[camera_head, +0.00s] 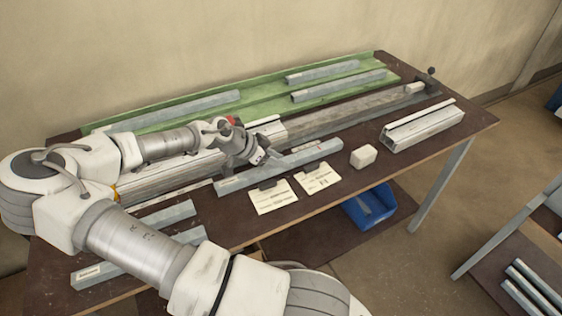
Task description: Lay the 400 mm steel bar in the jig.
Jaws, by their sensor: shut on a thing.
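My gripper (260,160) is over the middle of the bench and shut on a grey steel bar (313,156). The bar slants from lower left to upper right, just behind two paper cards. I cannot tell whether it touches the bench, and its length cannot be read. My gripper hides part of it. Behind it, a long grey rail (345,112), which looks like the jig, runs to an end stop (431,83) at the right. A pale profile (270,131) lies along its left part, partly hidden by my arm.
A green tray (265,98) at the back holds several bars. A short aluminium profile (422,124) and a white block (363,156) stand at the right. Two cards (273,199) lie in front; more bars (165,216) lie at front left. A blue bin (370,210) is below.

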